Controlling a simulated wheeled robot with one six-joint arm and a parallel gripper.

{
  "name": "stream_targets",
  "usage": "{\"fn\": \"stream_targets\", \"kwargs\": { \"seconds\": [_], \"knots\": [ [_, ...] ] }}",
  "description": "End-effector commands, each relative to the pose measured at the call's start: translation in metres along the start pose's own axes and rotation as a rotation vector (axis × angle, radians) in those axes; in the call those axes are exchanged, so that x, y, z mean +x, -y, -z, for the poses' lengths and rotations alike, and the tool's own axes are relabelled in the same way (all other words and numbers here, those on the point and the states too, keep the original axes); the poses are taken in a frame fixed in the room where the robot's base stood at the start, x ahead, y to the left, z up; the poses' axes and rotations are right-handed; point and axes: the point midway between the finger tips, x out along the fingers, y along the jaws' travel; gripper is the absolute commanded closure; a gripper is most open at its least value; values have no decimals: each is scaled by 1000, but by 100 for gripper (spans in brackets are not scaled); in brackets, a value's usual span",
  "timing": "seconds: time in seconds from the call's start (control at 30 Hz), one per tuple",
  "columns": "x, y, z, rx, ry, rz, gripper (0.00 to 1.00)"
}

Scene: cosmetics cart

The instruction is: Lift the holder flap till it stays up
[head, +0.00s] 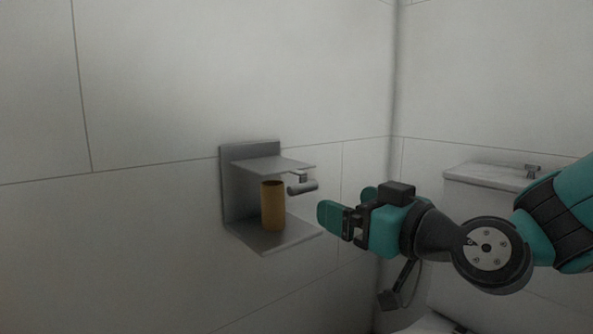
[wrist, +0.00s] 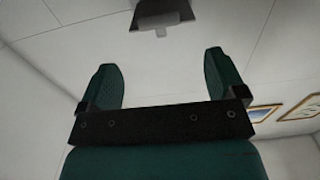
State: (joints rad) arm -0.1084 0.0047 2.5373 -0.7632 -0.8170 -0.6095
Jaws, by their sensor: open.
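A grey metal holder (head: 235,195) is fixed to the tiled wall in the head view. A flat plate (head: 275,165) juts out at its top, roughly level, with a short grey cylinder (head: 302,187) at its front edge. Another plate (head: 270,241) juts out below. I cannot tell for certain which plate is the flap. A brown tube (head: 273,206) stands upright between them. My gripper (head: 348,204) is open and empty, right of the holder and apart from it. In the wrist view, the holder (wrist: 160,14) shows at the top edge, beyond my open fingers (wrist: 162,75).
A toilet with a pale tank lid (head: 495,178) stands at the right, behind my arm. A dark fitting with a hose (head: 392,297) hangs low beside it. The wall left of the holder is bare. The wrist view also shows framed pictures (wrist: 300,110).

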Motion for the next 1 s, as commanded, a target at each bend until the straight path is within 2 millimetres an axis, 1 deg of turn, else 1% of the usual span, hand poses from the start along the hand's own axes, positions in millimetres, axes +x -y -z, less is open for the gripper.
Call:
{"fn": "stream_targets", "kwargs": {
  "seconds": [0.03, 0.2, 0.4, 0.5, 0.63, 0.8, 1.0],
  "knots": [
    [5, 0, 6, 5, 7, 1, 11],
    [18, -2, 4, 7, 12, -10, 11],
    [68, 0, 3, 1, 6, -4, 11],
    [89, -1, 2, 1, 4, -5, 11],
    [111, -1, 0, 1, 2, -6, 11],
    [128, -2, -1, 2, 4, -7, 11],
    [133, -2, -2, 3, 3, -8, 11]
  ]
}}
